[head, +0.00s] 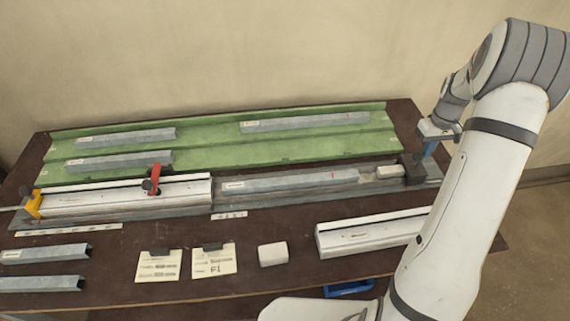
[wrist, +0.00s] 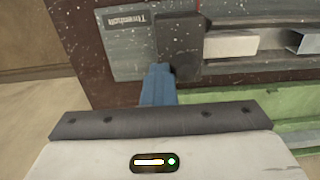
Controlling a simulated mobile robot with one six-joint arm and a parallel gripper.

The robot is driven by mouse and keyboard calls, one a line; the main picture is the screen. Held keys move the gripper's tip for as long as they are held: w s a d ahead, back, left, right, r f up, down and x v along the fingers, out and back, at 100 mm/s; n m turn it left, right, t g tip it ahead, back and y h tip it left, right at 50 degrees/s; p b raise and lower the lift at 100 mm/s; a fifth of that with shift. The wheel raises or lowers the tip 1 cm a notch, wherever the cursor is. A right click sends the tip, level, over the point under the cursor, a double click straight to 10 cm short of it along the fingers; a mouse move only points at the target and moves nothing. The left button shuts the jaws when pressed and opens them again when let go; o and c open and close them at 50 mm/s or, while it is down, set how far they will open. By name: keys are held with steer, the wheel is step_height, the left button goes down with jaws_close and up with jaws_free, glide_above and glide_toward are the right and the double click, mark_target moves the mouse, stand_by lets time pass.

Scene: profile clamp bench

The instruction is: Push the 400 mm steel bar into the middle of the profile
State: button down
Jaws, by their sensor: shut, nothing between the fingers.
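The white profile (head: 120,200) lies along the bench at the left, with a yellow clamp (head: 34,204) at its left end and a red-handled clamp (head: 152,180) on it. A grey steel bar with a red mark (head: 285,183) lies in line to its right; its label is unreadable. A pale block (head: 393,171) lies beyond the bar's right end, beside a dark block (head: 413,168). My gripper (head: 430,149) is shut and empty at the bench's right end. In the wrist view its blue fingers (wrist: 158,84) are close to the dark block (wrist: 180,45); contact is unclear.
A green tray (head: 215,143) behind holds several steel bars. In front lie two grey bars (head: 45,253), two cards (head: 214,260), a pale block (head: 272,254) and another white profile (head: 368,233). The wrist view shows a labelled grey plate (wrist: 130,43).

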steer(key=shift+s+a+b, duration=0.15)
steer(key=shift+s+a, duration=0.35)
steer(key=shift+a, duration=2)
steer(key=shift+s+a+b, duration=0.2)
steer(key=shift+s+a, duration=0.3)
steer(key=shift+a, duration=2)
steer(key=shift+s+a+b, duration=0.15)
steer(key=shift+s+a, duration=0.35)
steer(key=shift+a, duration=2)
steer(key=shift+s+a+b, duration=0.1)
steer(key=shift+s+a, duration=1.15)
steer(key=shift+a, duration=5)
steer(key=shift+s+a+b, duration=0.1)
steer(key=shift+s+a, duration=1.15)
steer(key=shift+a, duration=5)
steer(key=shift+s+a+b, duration=0.1)
steer(key=shift+s+a, duration=1.15)
steer(key=shift+a, duration=5)
steer(key=shift+s+a, duration=0.1)
steer(key=shift+a, duration=0.25)
